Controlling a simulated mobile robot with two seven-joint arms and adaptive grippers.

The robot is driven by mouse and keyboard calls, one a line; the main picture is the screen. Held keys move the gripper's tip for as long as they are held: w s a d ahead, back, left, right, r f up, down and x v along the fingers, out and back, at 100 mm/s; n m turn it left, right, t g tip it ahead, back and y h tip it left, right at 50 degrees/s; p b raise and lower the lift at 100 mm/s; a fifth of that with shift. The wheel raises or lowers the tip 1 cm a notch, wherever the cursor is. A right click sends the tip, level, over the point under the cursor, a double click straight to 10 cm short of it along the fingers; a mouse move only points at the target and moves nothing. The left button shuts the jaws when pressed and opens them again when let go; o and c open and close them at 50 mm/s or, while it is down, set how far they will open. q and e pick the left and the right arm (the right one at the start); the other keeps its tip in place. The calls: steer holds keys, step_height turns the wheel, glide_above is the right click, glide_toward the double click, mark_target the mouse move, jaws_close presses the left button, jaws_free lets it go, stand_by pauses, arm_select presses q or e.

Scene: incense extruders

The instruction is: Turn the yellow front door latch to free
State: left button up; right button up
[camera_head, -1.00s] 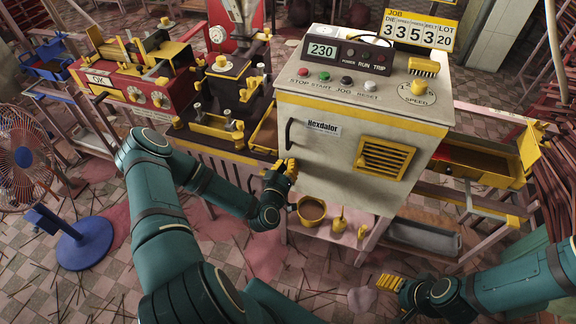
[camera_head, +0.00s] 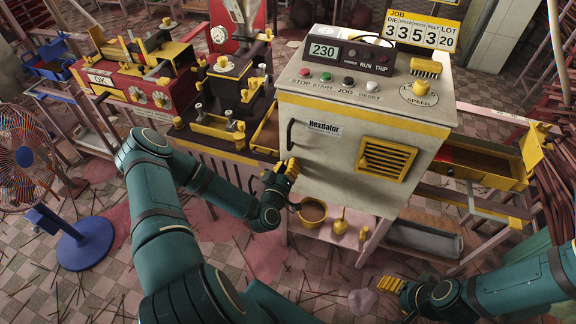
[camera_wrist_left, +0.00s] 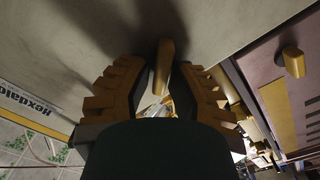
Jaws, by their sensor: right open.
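The yellow latch (camera_wrist_left: 164,66) stands out from the pale cabinet front in the left wrist view, its length running up and down the picture. My left gripper (camera_wrist_left: 162,80) is open, with one ridged yellow finger on each side of the latch. A narrow gap seems to show beside it, but I cannot tell whether either finger touches. In the head view the left gripper (camera_head: 286,168) is at the lower left of the cabinet front (camera_head: 335,155) and hides the latch. My right gripper (camera_head: 390,284) is open and empty, low at the right, away from the cabinet.
A dark door handle (camera_head: 290,134) is just above the left gripper. A yellow vent grille (camera_head: 387,159) is to its right. A brown-filled pot (camera_head: 312,211) stands on the shelf below. A blue fan (camera_head: 82,240) stands at far left.

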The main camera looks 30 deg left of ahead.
arm_select(q)
steer(key=shift+o, duration=1)
steer(key=v, duration=1.2)
